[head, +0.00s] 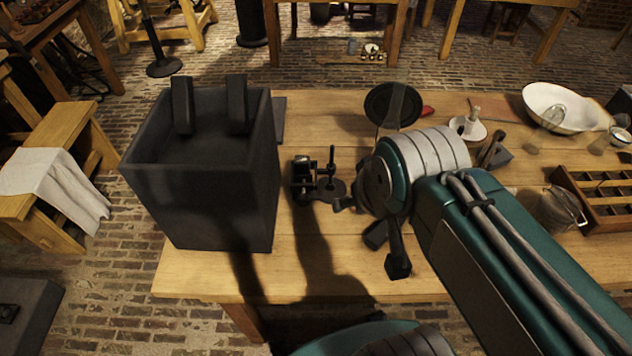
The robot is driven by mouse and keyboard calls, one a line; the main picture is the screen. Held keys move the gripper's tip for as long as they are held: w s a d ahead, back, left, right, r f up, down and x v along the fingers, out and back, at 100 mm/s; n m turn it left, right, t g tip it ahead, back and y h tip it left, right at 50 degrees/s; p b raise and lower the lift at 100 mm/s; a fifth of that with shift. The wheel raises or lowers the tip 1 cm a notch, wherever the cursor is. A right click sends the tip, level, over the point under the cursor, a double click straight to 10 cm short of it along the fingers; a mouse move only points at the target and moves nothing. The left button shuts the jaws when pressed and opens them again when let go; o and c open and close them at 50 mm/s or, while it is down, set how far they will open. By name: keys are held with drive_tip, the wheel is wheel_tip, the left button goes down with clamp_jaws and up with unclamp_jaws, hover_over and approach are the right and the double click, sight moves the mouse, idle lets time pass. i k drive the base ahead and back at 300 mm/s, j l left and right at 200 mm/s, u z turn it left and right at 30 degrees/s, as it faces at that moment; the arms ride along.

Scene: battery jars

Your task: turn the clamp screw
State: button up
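A small black device (318,182) with an upright post and a round base stands on the wooden table, right of a large dark jar. It looks like the clamp, but its screw is too small and dark to single out. My teal arm reaches in from the lower right, and its silver wrist joint is right of this device. My gripper (388,248) is mostly hidden by the wrist. Dark parts that appear to be its fingers show below the joint, apart from the device. I cannot tell how far apart they are or whether they hold anything.
The tall dark jar (205,205) with two upright lugs stands at the table's left end. A black disc (380,105), a white candle holder (468,128), a white basin (560,108) and a compartment tray (598,195) are farther right. Bare wood (340,285) lies along the front edge.

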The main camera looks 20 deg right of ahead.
sight(303, 199)
drive_tip(key=k+j+z, duration=0.25)
drive_tip(key=j, duration=0.25)
drive_tip(key=k+j+z, duration=0.25)
drive_tip(key=k+j, duration=0.1)
drive_tip(key=j, duration=0.05)
